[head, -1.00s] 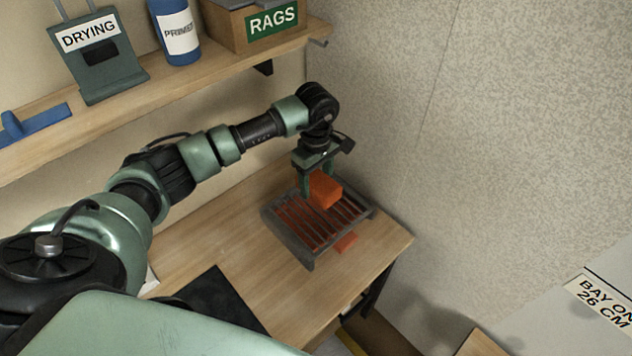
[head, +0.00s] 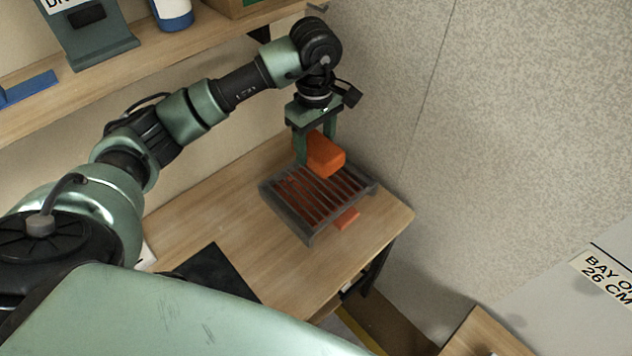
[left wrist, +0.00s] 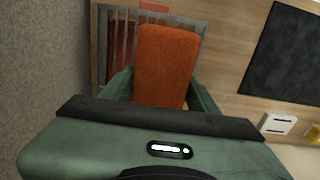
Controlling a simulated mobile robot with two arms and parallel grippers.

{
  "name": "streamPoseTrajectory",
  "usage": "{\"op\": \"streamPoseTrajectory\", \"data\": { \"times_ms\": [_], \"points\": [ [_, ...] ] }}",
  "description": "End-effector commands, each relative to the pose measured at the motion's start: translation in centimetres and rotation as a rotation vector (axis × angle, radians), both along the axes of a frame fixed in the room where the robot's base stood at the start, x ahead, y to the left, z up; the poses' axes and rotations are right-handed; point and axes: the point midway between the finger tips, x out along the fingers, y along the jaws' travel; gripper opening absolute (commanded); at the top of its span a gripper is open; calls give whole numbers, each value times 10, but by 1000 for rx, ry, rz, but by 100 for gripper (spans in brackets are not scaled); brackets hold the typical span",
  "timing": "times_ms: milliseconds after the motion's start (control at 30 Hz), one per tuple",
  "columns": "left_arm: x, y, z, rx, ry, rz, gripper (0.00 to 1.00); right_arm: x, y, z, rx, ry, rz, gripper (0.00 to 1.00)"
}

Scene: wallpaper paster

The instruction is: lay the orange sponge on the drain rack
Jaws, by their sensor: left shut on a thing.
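The orange sponge (head: 326,157) is held in my left gripper (head: 315,150), which is shut on it. In the head view the sponge is above the back part of the grey slatted drain rack (head: 287,207) on the table. In the left wrist view the sponge (left wrist: 166,62) sits between the two green fingers and covers part of the rack (left wrist: 101,50). A red-orange piece (head: 346,219) shows at the rack's front right edge; I cannot tell what it is. My right gripper is not in view.
The wooden table (head: 196,211) has a dark mat (head: 212,275) left of the rack. A shelf (head: 95,105) with a blue-and-white bottle (head: 173,12) runs above. A speckled wall (head: 500,130) stands close on the right.

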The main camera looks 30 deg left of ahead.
Motion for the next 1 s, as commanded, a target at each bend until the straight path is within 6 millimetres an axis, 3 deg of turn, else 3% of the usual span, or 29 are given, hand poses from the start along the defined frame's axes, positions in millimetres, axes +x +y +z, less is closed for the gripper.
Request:
{"op": "streamPoseTrajectory", "data": {
  "times_ms": [200, 333, 800, 1000],
  "points": [
    [-2, 0, -57, -1, 7, 1, 17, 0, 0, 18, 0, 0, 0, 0],
    [-1, 0, -84, -1, 3, 1, 17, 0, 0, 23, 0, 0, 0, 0],
    [0, 0, -140, -2, 2, 1, 17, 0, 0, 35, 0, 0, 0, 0],
    [1, 0, -145, -1, -3, -1, 17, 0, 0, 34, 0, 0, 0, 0]
  ]
}}
